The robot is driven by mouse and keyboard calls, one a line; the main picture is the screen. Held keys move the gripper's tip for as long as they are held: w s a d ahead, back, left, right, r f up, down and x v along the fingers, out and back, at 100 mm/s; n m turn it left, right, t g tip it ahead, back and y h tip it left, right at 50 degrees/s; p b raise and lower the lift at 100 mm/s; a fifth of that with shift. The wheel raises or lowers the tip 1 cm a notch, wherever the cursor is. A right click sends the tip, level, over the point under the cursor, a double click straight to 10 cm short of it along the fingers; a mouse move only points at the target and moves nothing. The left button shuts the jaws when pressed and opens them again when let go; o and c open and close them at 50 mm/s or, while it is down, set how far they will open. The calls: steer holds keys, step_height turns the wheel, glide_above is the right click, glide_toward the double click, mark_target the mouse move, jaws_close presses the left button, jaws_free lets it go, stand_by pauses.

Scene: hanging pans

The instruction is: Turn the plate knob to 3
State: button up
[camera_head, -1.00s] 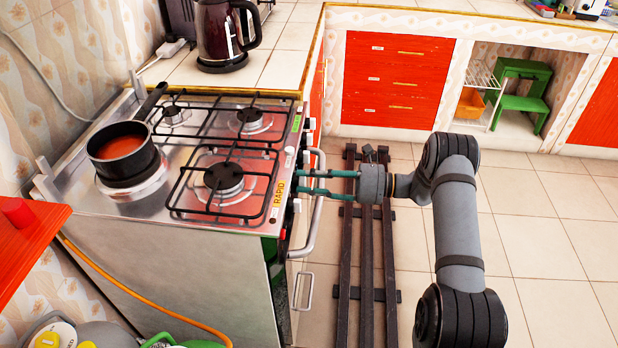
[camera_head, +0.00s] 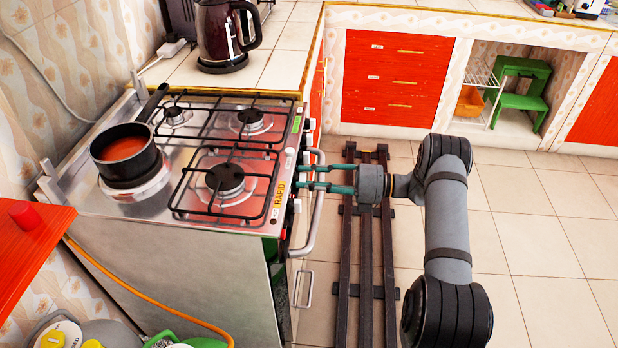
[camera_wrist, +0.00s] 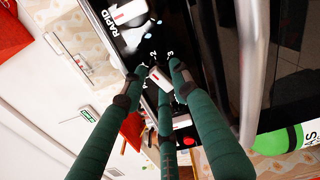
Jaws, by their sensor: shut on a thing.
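The white plate knob (camera_wrist: 160,77) with a red mark shows in the wrist view on the black front panel of the stove. Small white numbers 1, 2 and 3 are printed around it, just beyond the fingertips. My gripper (camera_wrist: 160,78) has its dark green fingers closed around the knob's sides. I cannot tell for sure which number the red mark points to.
The stove top (camera_head: 222,238) carries a black pan (camera_head: 126,168) with red-orange contents at the left burner. A kettle (camera_head: 222,40) stands on the counter behind. The oven handle (camera_head: 318,215) runs close beside my fingers. Another white knob (camera_wrist: 128,12) shows near the RAPID label.

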steer(key=m, duration=0.6)
steer(key=shift+w+d+m+p, duration=0.1)
steer(key=shift+w+m+p, duration=0.1)
steer(key=shift+m+p, duration=0.1)
steer(key=shift+s+f+m, duration=0.1)
steer(key=shift+m, duration=1.5)
steer(key=shift+f+m, duration=0.1)
steer(key=shift+m, duration=1.5)
steer(key=o, duration=0.9)
steer(key=shift+f, duration=0.1)
steer(key=shift+o, duration=1)
